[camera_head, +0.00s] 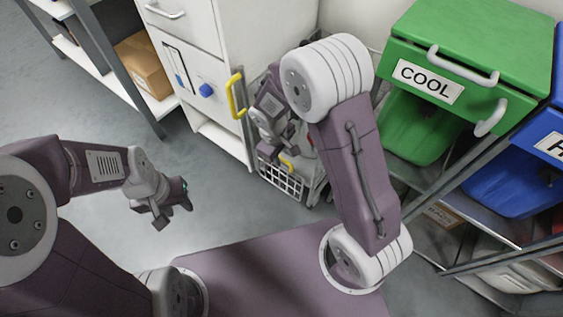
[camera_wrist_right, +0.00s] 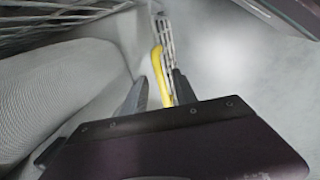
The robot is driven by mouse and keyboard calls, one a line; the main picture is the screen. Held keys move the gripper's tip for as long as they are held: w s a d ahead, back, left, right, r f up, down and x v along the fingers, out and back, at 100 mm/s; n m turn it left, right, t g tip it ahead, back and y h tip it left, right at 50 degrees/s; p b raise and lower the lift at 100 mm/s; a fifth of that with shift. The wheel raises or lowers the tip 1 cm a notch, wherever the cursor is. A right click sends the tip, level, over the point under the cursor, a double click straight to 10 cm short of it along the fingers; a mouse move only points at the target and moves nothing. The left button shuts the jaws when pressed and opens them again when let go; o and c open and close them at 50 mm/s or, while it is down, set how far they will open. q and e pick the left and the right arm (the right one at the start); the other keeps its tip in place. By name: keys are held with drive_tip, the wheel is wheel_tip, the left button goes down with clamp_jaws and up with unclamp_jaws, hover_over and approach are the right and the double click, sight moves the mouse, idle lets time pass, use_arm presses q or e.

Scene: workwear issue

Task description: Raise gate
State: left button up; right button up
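A white wire gate (camera_head: 281,180) with a yellow handle (camera_head: 287,161) stands low at the front of a crate beside the white cabinet. My right gripper (camera_head: 274,143) points down just above it, and my arm hides part of the crate. In the right wrist view, the yellow handle (camera_wrist_right: 158,72) runs between the two fingers of my right gripper (camera_wrist_right: 160,88), with the white gate bars (camera_wrist_right: 166,38) beyond. The fingers are apart, with a gap on the left of the handle; I cannot tell whether the right finger touches it. My left gripper (camera_head: 174,205) is empty over the floor, fingers apart.
The white cabinet (camera_head: 205,120) has a separate yellow handle (camera_head: 236,95) and a blue knob (camera_head: 206,90). A green COOL bin (camera_head: 470,50) and a blue bin (camera_head: 520,180) sit on a rack at right. A shelf with a cardboard box (camera_head: 146,65) is at left. Floor near my left gripper is clear.

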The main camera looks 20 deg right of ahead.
drive_tip(key=shift+w+d+f, duration=0.1)
drive_tip(key=shift+f, duration=0.55)
drive_tip(key=shift+r, duration=0.15)
clamp_jaws()
idle(0.7)
